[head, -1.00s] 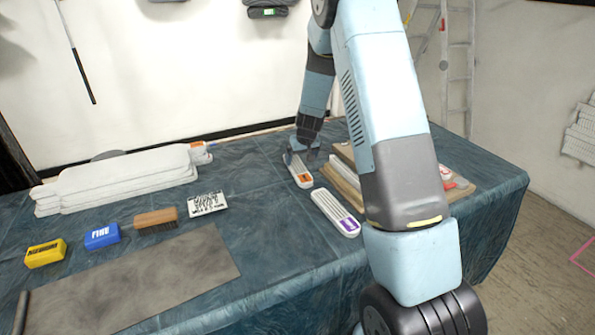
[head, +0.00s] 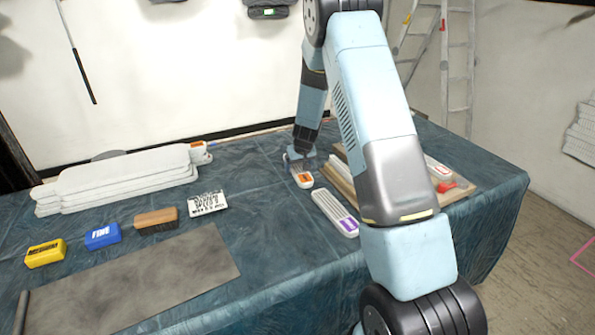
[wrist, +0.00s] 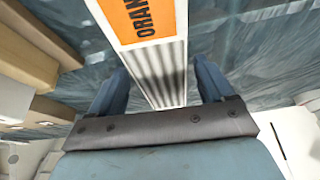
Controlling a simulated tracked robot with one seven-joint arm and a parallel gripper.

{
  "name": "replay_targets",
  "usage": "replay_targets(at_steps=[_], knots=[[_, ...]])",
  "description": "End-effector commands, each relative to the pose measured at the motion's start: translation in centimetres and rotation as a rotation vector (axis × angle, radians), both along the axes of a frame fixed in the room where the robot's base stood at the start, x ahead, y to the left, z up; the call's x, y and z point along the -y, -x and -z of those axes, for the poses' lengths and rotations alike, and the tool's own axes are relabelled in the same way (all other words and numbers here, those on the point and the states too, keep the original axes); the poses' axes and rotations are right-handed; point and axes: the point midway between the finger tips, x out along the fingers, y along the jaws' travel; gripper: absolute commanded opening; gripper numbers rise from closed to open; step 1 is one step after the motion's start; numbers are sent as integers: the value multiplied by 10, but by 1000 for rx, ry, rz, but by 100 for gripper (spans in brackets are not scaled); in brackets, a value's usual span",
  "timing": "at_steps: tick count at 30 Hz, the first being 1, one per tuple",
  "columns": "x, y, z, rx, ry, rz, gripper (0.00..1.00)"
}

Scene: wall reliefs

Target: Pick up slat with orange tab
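The slat with the orange tab (head: 303,180) is pale and ribbed and lies on the blue cloth-covered table. Its far part is hidden by my gripper (head: 299,160). In the wrist view the slat (wrist: 160,68) runs between the two blue fingers of my gripper (wrist: 160,88), its orange tab with black lettering at the top. The fingers are apart, one on each side of the slat, with a gap visible on the right side. On the left the finger is close to the slat's edge; I cannot tell if it touches.
A slat with a purple tab (head: 335,212) lies just nearer, to the right. Stacked boards (head: 342,181) stand right of my gripper, partly behind my arm. A pile of white slabs (head: 120,176), sanding blocks (head: 102,236), a brush (head: 156,217) and a card (head: 208,203) lie left.

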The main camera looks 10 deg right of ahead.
Motion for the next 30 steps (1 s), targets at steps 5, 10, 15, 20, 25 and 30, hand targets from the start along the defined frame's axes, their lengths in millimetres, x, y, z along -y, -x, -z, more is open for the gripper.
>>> replay_targets(at_steps=[5, 10, 15, 20, 25, 30], knots=[[0, 0, 0, 0, 0, 0, 64], [0, 0, 0, 0, 0, 0, 47], [0, 0, 0, 0, 0, 0, 31], [0, 0, 0, 0, 0, 0, 27], [0, 0, -3, 1, 0, 0, 26], [-1, -1, -20, 3, 0, 0, 26]])
